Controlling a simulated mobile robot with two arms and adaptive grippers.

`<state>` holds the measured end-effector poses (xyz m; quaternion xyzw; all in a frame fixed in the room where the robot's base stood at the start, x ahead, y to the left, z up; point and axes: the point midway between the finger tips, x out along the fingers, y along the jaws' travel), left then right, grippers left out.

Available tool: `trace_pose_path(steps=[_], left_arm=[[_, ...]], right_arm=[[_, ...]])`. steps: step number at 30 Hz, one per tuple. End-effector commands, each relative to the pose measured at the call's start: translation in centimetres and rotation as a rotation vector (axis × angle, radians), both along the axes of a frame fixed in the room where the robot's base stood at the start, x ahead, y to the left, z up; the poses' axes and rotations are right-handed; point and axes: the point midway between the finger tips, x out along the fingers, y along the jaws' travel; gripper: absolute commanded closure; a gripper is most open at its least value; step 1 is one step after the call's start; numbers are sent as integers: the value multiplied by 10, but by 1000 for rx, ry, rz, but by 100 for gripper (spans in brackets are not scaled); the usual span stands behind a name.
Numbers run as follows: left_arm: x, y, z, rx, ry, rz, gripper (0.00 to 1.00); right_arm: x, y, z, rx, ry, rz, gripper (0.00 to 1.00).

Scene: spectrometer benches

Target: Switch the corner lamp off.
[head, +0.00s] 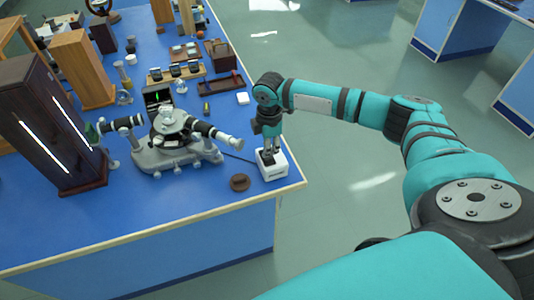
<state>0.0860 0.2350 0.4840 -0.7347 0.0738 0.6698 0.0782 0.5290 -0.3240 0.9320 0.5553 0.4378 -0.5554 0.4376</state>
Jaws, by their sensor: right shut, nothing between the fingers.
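My right gripper (268,157) points straight down at the white box (275,168) on the front right corner of the blue bench (220,210). Its fingers are shut and empty, with the tips at the top of the box. I cannot tell whether they touch it, and they hide part of its top. A dark cable runs from the box toward the spectrometer (172,125). A tall dark wooden housing (35,120) with two bright lit slits stands at the left. No label shows which item is the corner lamp. My left gripper is not in view.
A round brown disc (239,182) lies left of the white box. Wooden blocks (83,68), a tray (220,87) and several small parts crowd the back of the bench. Other blue benches (455,35) stand at the upper right, with clear floor between.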

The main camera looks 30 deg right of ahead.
Motion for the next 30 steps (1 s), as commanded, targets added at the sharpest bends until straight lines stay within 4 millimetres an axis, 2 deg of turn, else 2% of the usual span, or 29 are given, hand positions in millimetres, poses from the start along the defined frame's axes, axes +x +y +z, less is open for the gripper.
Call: trace_pose_path(steps=[30], left_arm=[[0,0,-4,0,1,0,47]], right_arm=[[0,0,-10,0,0,0,100]])
